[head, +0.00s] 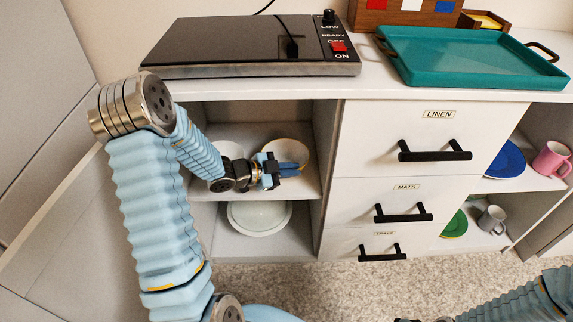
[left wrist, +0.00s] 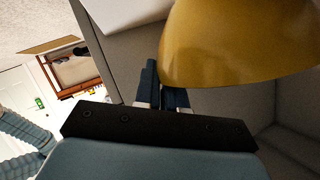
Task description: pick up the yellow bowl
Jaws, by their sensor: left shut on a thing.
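The yellow bowl (left wrist: 235,40) fills the top of the left wrist view, its wall right by the fingers. In the head view a bowl (head: 290,150) that looks pale cream inside sits at my left gripper (head: 291,168), in the upper open compartment of the hutch. My left gripper, also in the left wrist view (left wrist: 166,85), is shut on the yellow bowl at its edge. Whether the bowl still touches the shelf cannot be told. My right arm is at the bottom right of the head view; only a dark bit of its end shows at the frame's edge.
Another pale dish (head: 230,152) is left of the gripper, partly hidden by my arm. A white bowl (head: 259,217) stands in the compartment below. A partition and drawers (head: 430,140) are to the right. A hotplate (head: 250,45) and teal tray (head: 470,58) are on top.

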